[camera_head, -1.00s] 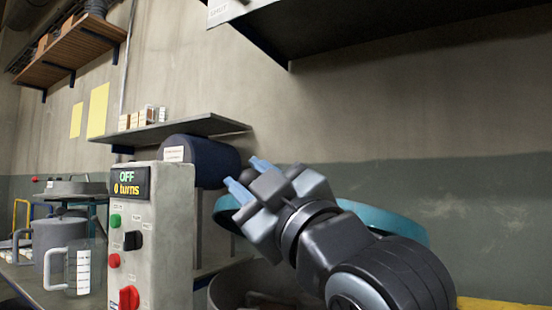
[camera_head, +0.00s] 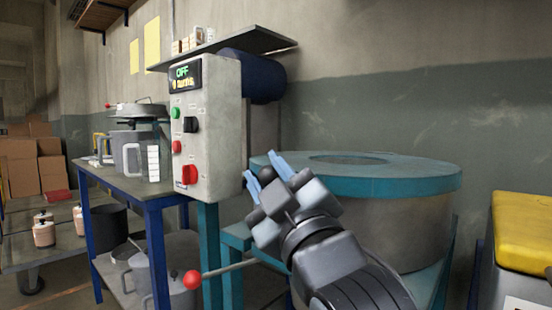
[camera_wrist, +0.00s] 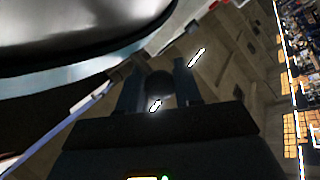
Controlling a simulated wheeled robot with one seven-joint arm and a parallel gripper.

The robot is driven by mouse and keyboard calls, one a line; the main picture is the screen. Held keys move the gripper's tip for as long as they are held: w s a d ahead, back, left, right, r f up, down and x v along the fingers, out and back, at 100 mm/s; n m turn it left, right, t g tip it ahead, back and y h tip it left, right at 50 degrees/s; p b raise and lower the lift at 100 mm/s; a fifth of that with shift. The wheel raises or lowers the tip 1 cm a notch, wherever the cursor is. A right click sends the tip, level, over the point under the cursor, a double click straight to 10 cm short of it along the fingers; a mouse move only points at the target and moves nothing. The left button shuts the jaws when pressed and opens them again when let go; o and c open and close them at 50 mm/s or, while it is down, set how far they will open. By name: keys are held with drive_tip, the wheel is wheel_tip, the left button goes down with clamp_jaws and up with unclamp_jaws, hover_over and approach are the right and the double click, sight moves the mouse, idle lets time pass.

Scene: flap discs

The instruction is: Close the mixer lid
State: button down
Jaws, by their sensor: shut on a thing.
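The mixer is a grey drum (camera_head: 410,235) on a teal stand. Its round teal lid (camera_head: 420,178) lies about flat over the drum's top, with a ring-shaped opening in its middle. Any small gap along the rim cannot be told. My gripper (camera_head: 267,176) is at the lid's left front edge, its blue-tipped fingers pointing up and left. In the wrist view, a dark rounded piece (camera_wrist: 158,85) sits between the fingers; it looks like the lid's handle, and my gripper is shut on it. My arm hides part of the drum's front.
A control box (camera_head: 205,130) reading OFF stands left of the mixer. A red-knobbed lever (camera_head: 192,280) sticks out low in front. A blue-legged table (camera_head: 150,195) with jugs is at left, a yellow-topped box (camera_head: 523,230) at right. A shelf (camera_head: 225,48) hangs above.

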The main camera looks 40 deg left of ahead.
drive_tip(key=shift+w+d+f+b, duration=0.15)
drive_tip(key=shift+f+b, duration=0.15)
drive_tip(key=shift+f, duration=0.9)
drive_tip(key=c, duration=0.8)
unclamp_jaws()
drive_tip(key=shift+r, duration=0.2)
drive_tip(key=shift+s+d+f, duration=0.15)
drive_tip(key=shift+s+d, duration=0.1)
drive_tip(key=shift+d, duration=0.05)
drive_tip(key=shift+v, duration=3.45)
drive_tip(key=shift+d+f, duration=0.1)
